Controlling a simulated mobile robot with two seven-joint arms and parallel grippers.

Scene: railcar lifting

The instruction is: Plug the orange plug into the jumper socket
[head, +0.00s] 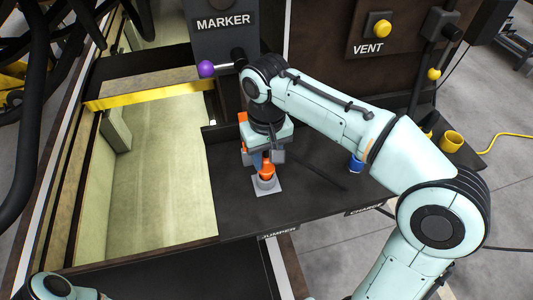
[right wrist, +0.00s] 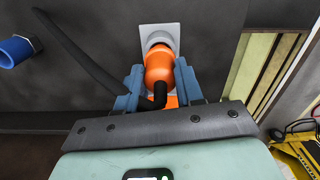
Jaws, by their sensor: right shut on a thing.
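The orange plug (head: 267,170) is held in my right gripper (head: 262,159), its nose pointing down at the jumper socket. The socket is a round grey ring (head: 265,184) on a pale square plate, above the JUMPER label (head: 278,234). In the right wrist view the blue fingers (right wrist: 159,80) sit on both sides of the plug (right wrist: 159,66), and a black cable bends away from its rear. The plug's front meets the grey socket (right wrist: 158,38) in line with it; how deep it sits is hidden. My left gripper is out of view.
A purple knob (head: 206,69) stands under the MARKER sign. An open pale recess (head: 160,190) lies to the left.

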